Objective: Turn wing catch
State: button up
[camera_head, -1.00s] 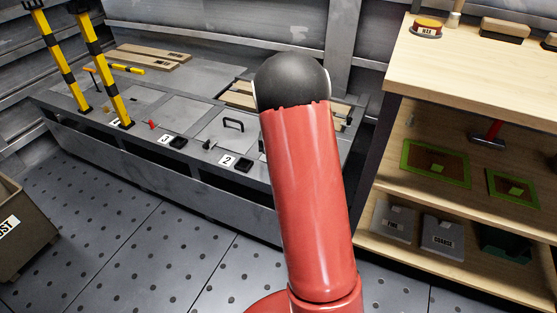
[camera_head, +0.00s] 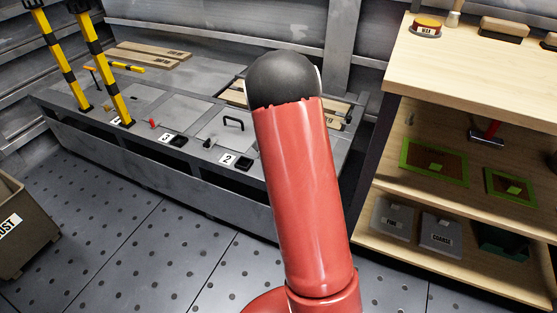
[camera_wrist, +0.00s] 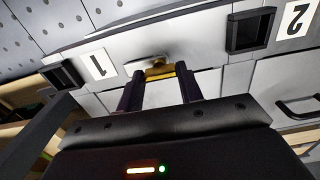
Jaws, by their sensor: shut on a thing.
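In the wrist view my gripper (camera_wrist: 160,82) is shut on a small brass-coloured wing catch (camera_wrist: 160,71). A pale rounded piece (camera_wrist: 143,63) sits against the catch on its far side. The catch is on the grey bench front beside the white label 1 (camera_wrist: 98,65); its exact turn angle is hard to tell between the fingers. In the head view my red arm hides the gripper and this catch.
The wrist view shows black square sockets by label 1 (camera_wrist: 62,75) and label 2 (camera_wrist: 250,30), and a black handle (camera_wrist: 299,108). In the head view, yellow-black posts (camera_head: 102,68) stand on the bench (camera_head: 190,188); wooden shelves (camera_head: 470,70) stand right.

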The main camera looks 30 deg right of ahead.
jog(key=o, duration=1)
jog(key=shift+r, duration=3.9)
